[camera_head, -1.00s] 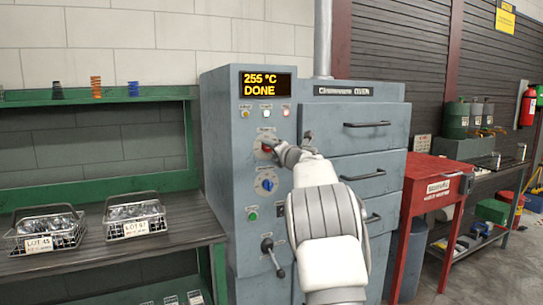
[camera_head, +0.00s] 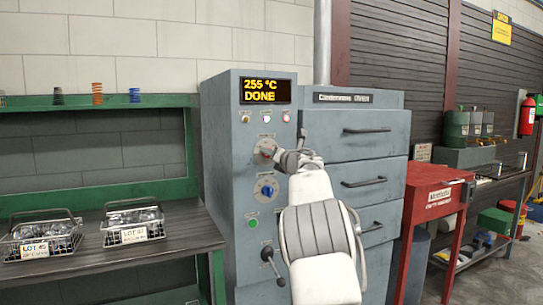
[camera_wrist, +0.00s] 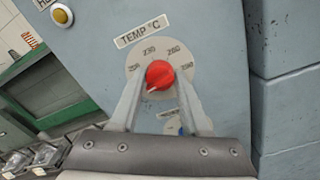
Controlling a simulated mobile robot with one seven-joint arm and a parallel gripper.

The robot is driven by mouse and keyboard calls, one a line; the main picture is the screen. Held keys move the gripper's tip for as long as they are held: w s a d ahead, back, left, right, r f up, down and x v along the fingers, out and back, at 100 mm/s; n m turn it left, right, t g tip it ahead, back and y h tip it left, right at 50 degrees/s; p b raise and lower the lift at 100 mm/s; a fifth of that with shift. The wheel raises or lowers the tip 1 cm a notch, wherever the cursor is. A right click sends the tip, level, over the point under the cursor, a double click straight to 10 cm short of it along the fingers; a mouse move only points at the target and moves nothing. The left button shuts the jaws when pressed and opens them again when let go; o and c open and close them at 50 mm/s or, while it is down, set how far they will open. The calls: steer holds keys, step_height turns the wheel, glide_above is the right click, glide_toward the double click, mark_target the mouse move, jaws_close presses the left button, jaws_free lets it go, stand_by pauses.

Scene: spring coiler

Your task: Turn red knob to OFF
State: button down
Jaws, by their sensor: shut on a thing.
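The red knob (camera_wrist: 159,75) sits on a round pale dial under a "TEMP °C" label in the wrist view. Its white pointer mark points to the lower left, on the side of the lowest numbers. My gripper (camera_wrist: 158,88) has one finger on each side of the knob and is shut on it. In the head view my gripper (camera_head: 274,153) reaches the dial (camera_head: 263,150) on the grey control panel (camera_head: 223,180) from the right and hides most of the knob. An OFF mark cannot be made out.
A blue knob (camera_head: 266,187) and a green button (camera_head: 252,223) lie below on the panel, with a dark lever (camera_head: 271,262) lower down. The display (camera_head: 266,91) reads 255 °C DONE. Oven drawers (camera_head: 362,140) with handles stand right. Wire baskets (camera_head: 133,221) sit on the left bench.

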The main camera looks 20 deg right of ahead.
steer(key=shift+c, duration=1.9)
jaws_free()
steer(key=s+b, duration=0.1)
steer(key=s, duration=1.6)
steer(key=shift+s+d, duration=0.2)
steer(key=shift+d, duration=0.1)
